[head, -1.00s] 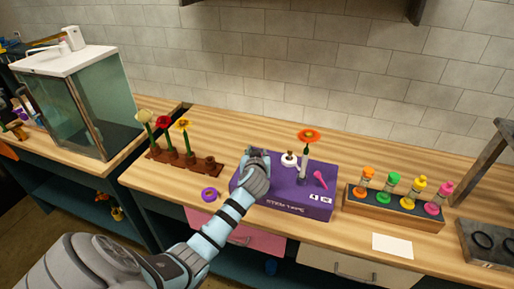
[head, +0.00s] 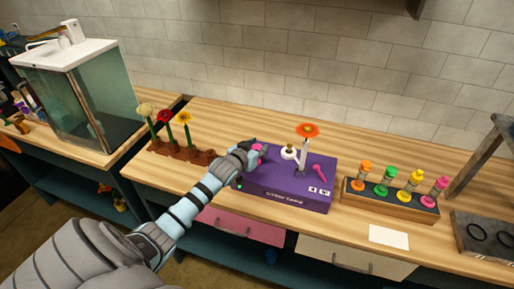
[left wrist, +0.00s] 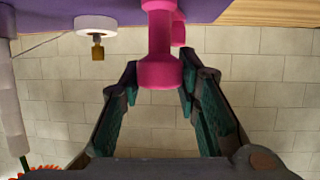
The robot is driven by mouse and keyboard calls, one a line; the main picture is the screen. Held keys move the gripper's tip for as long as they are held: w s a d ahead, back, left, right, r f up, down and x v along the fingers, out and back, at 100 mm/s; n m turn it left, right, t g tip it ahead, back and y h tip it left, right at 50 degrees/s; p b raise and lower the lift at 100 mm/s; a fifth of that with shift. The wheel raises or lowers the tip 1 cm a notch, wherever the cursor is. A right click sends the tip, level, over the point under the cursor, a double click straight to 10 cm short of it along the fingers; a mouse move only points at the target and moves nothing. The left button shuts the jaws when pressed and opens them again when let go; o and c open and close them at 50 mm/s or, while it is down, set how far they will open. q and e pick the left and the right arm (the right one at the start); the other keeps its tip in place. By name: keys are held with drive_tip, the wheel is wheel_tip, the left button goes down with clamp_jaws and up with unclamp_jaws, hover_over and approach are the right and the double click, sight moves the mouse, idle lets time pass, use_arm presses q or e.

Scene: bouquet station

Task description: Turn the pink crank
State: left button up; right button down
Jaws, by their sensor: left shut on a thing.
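The purple stem-tape box (head: 275,203) stands on the wooden counter. The pink crank (head: 257,153) shows at the box's left end, partly covered by my left gripper (head: 251,150). In the left wrist view the pink crank (left wrist: 161,45) hangs down between the two fingers, its rounded knob at the fingertips. My left gripper (left wrist: 160,82) is shut on that knob. A white tape roll (head: 289,152) and an upright holder with an orange flower (head: 308,130) are on the box. A second pink lever (head: 319,174) lies at the box's right side. My right gripper is not in view.
A brown rack (head: 180,151) with several flowers stands left of the box. A wooden tray (head: 388,203) of colourful-capped bottles stands to the right, with a white card (head: 388,236) in front. A glass tank (head: 75,95) is at the left. The counter behind the box is clear.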

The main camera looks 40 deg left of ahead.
use_arm(q)
drive_tip(key=shift+f, duration=0.15)
drive_tip(key=o, duration=1.1)
drive_tip(key=shift+o, duration=0.2)
drive_tip(key=v, duration=1.2)
drive_tip(key=shift+w, duration=0.1)
